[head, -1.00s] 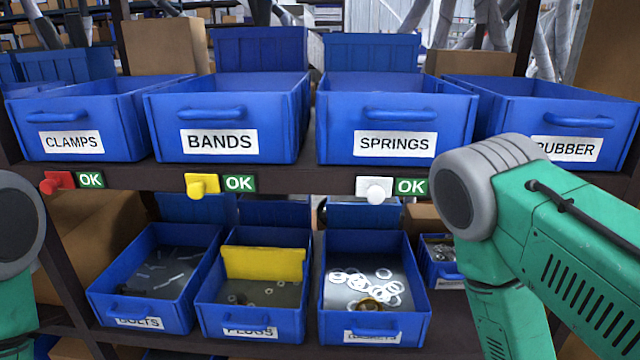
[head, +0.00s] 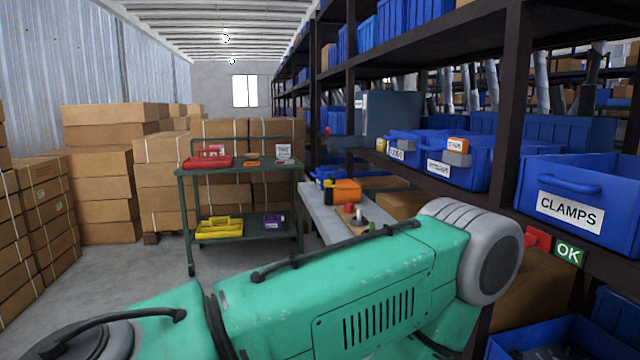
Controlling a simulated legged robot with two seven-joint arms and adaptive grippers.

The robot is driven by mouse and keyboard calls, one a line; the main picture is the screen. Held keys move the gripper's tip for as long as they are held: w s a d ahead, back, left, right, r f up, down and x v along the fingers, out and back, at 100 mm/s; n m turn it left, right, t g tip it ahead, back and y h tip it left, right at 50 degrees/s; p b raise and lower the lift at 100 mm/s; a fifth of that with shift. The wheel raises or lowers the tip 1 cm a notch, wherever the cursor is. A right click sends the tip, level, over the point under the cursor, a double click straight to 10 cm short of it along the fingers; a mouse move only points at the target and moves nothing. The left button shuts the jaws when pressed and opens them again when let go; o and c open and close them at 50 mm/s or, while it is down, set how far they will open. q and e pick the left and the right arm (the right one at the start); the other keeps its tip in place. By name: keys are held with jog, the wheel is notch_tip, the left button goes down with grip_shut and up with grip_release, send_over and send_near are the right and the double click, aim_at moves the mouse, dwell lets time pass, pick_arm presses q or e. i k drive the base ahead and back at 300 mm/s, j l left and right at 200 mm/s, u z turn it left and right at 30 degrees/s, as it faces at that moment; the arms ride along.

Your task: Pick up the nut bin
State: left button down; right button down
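I cannot make out a bin labelled for nuts. A blue bin labelled CLAMPS (head: 590,170) stands on the shelf at the right. Further along the same shelf are two more blue bins, a nearer one (head: 462,182) and a farther one (head: 400,134); their labels are too small to read surely. Part of a blue bin (head: 555,338) shows low at the right, its label out of view. My green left arm crosses the lower middle of the head view. Its gripper is out of view, and so is my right gripper.
A green cart (head: 243,180) with red and yellow items stands at the middle left. Stacked cardboard boxes (head: 100,165) line the left wall. A grey bench (head: 325,215) with small items is by the rack (head: 512,100). The floor (head: 130,275) at left is clear.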

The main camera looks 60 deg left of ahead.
aim_at(321, 174)
jog(key=u, duration=1.9)
jog(key=i+j+u, duration=0.35)
jog(key=i, duration=0.15)
jog(key=i+j+u, duration=0.25)
jog(key=i, duration=0.6)
jog(key=i+u, duration=0.25)
jog(key=i, duration=0.65)
jog(key=i+j+z, duration=0.1)
jog(key=i+z, duration=0.25)
jog(key=z, duration=0.15)
jog(key=i+j+z, duration=0.25)
jog(key=z, duration=0.25)
jog(key=i+j+z, duration=0.35)
jog(key=z, duration=0.15)
